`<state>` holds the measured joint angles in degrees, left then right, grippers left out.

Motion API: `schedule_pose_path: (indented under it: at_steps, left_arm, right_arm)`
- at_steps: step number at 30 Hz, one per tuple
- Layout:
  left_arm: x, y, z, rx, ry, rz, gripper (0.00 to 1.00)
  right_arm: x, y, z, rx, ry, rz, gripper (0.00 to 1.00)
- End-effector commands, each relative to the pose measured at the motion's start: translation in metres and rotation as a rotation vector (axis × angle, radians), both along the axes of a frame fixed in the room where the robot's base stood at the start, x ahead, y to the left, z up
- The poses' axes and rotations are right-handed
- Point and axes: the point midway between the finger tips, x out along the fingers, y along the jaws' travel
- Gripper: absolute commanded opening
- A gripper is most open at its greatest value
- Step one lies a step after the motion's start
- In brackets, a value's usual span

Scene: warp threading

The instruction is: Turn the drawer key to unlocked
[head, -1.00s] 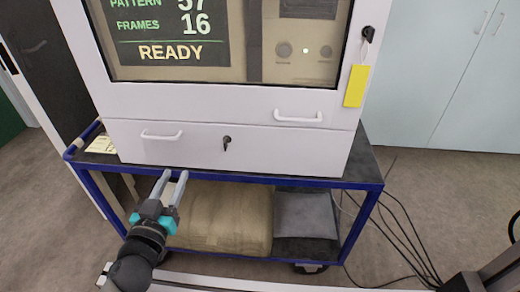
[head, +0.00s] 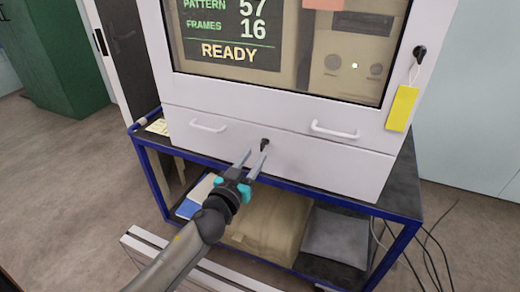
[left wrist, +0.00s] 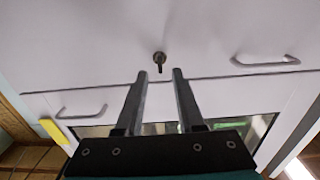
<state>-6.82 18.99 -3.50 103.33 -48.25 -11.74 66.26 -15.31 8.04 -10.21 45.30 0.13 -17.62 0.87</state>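The drawer key (head: 264,143) is a small dark key in the lock of the white drawer (head: 320,170), below the machine's screen. In the left wrist view the key (left wrist: 159,58) stands just beyond the fingertips, in line with the gap between them. My left gripper (head: 257,153) is open and empty, its two fingers pointing at the key. In the left wrist view the left gripper (left wrist: 160,74) shows both fingers apart, with nothing between them. Whether a finger touches the key cannot be told. My right gripper is not in view.
A white handle (head: 208,126) is left of the key and another handle (head: 335,130) is right of it. A second key with a yellow tag (head: 402,108) hangs at the upper right. The blue cart (head: 385,207) carries the machine, with a tan bundle (head: 268,225) below.

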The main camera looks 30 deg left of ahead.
Motion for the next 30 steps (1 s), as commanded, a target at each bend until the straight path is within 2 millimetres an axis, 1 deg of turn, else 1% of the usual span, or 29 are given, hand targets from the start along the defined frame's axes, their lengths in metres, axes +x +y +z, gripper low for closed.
schedule_pose_path:
  at_steps: [1,3,9,15,23,30]
  left_arm:
    - [0.009,0.001,0.0,0.002,-0.002,0.001,0.38]
    - [0.018,0.002,0.001,0.003,-0.002,0.002,0.38]
    - [0.038,0.003,0.0,0.0,-0.001,0.001,0.38]
    - [0.045,0.003,0.0,0.001,0.0,0.001,0.38]
    - [0.045,0.003,0.0,0.0,0.001,0.001,0.38]
    - [0.045,0.003,0.0,0.0,0.001,0.001,0.1]
  right_arm:
    - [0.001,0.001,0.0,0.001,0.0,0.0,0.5]
    - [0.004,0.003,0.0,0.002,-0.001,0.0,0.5]
    - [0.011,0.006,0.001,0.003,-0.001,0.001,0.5]
    - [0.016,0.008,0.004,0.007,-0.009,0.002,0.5]
    - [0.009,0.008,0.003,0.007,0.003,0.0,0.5]
    - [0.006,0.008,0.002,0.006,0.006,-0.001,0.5]
